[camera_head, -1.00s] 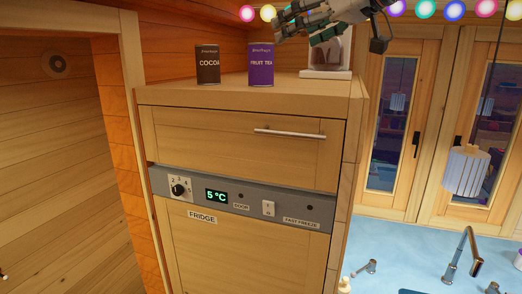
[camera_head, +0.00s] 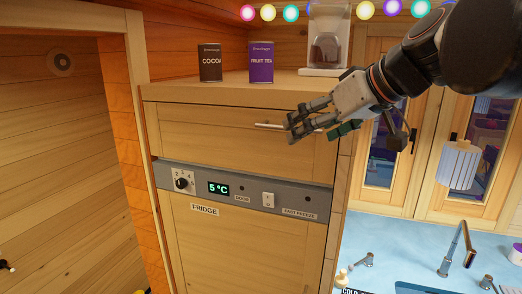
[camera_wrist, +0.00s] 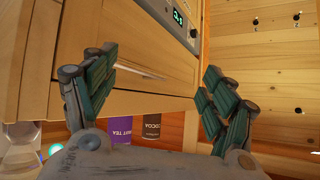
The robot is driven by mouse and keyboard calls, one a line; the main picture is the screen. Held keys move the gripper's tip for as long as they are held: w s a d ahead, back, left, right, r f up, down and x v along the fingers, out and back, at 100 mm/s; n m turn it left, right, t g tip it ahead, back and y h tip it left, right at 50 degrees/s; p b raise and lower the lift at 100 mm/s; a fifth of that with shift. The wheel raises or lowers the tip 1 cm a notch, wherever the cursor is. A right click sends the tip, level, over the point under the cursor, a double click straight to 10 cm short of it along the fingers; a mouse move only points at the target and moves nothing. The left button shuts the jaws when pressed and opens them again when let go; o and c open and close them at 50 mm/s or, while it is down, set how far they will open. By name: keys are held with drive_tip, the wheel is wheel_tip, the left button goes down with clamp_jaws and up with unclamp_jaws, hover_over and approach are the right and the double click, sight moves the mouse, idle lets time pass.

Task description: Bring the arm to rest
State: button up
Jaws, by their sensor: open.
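My gripper (camera_head: 290,130) reaches in from the upper right in the head view, in front of the fridge cabinet's top drawer front (camera_head: 230,135). Its fingers overlap the right part of the drawer's bar handle (camera_head: 268,126); I cannot tell whether they touch it. In the wrist view my gripper (camera_wrist: 155,85) has its two green-padded fingers spread wide, with nothing between them. The drawer front also shows there beyond the fingers (camera_wrist: 150,45), and the picture is turned over. The drawer is shut.
A cocoa tin (camera_head: 210,63), a fruit tea tin (camera_head: 261,63) and a clear coffee machine (camera_head: 328,40) stand on the cabinet top. The fridge panel (camera_head: 245,192) is below the drawer. A hanging lamp (camera_head: 459,165) and the tap (camera_head: 457,250) are at right.

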drive_tip(key=s+d+f+m+g+h, duration=0.1)
drive_tip(key=s+d+f+m+h, duration=0.15)
drive_tip(key=s+f, duration=0.55)
drive_tip(key=s+d+f+m+h, duration=0.1)
drive_tip(key=s+d+f+h, duration=0.2)
drive_tip(key=f, duration=1)
drive_tip(key=s+d+f+m+g+h, duration=0.1)
drive_tip(key=s+d+f+m, duration=0.1)
drive_tip(key=s+d+f, duration=0.6)
drive_tip(key=w+a+f+b, duration=0.1)
drive_tip(key=a+f+b, duration=0.1)
drive_tip(key=f+b, duration=1.3)
drive_tip(key=w+a+f+b, duration=0.1)
drive_tip(key=f+b, duration=1.4)
drive_tip(key=f, duration=0.2)
drive_tip(key=shift+w+a+t, duration=0.3)
drive_tip(key=shift+w+a, duration=0.05)
